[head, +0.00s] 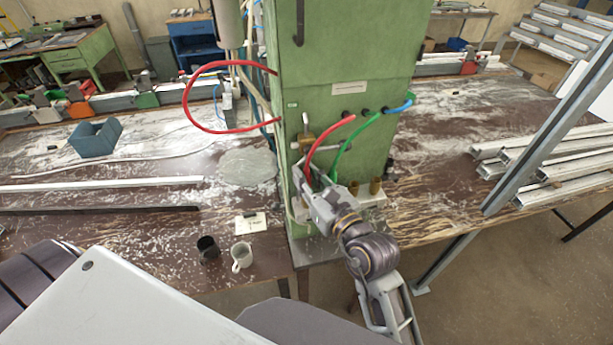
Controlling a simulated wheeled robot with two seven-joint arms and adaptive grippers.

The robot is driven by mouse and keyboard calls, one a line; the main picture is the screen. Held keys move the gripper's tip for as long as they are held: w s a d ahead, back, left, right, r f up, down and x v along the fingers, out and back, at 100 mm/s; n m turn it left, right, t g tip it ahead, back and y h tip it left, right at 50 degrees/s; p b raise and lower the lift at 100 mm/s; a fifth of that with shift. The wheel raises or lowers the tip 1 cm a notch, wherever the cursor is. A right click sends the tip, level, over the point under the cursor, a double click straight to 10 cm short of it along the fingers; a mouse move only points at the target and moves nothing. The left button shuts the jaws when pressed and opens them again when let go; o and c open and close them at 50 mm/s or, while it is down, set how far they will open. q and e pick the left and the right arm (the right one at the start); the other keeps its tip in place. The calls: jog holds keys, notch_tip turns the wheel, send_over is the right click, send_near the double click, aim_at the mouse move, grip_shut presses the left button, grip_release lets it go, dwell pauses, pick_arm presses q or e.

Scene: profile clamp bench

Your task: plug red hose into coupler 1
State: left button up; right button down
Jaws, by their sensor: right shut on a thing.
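A red hose (322,143) comes out of the front of the green cabinet (345,60) and curves down to the left. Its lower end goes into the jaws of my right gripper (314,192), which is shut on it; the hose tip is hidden. A green hose (346,146) runs down close beside it, its lower end partly hidden by my gripper. Brass couplers (376,186) stand on a pale block (372,200) at the cabinet's foot, right of my gripper. I cannot read coupler numbers. My left gripper is not in view.
A thick red loop (187,101) sticks out left of the cabinet. A short blue hose (399,107) hangs at its right. A white mug (242,257), a dark cup (208,249) and a card (250,223) stand near the front edge. Metal profiles (545,160) lie at right.

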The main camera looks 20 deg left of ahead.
jog(key=shift+f, duration=0.7)
dwell(0.6)
jog(key=c, duration=1.3)
grip_release()
jog(key=shift+o, duration=0.2)
jog(key=shift+r, duration=0.1)
jog(key=shift+s+d, duration=0.1)
jog(key=shift+d, duration=0.05)
jog(key=v, duration=0.8)
dwell(0.7)
jog(key=shift+s+d, duration=0.2)
jog(key=shift+d, duration=0.05)
dwell(0.5)
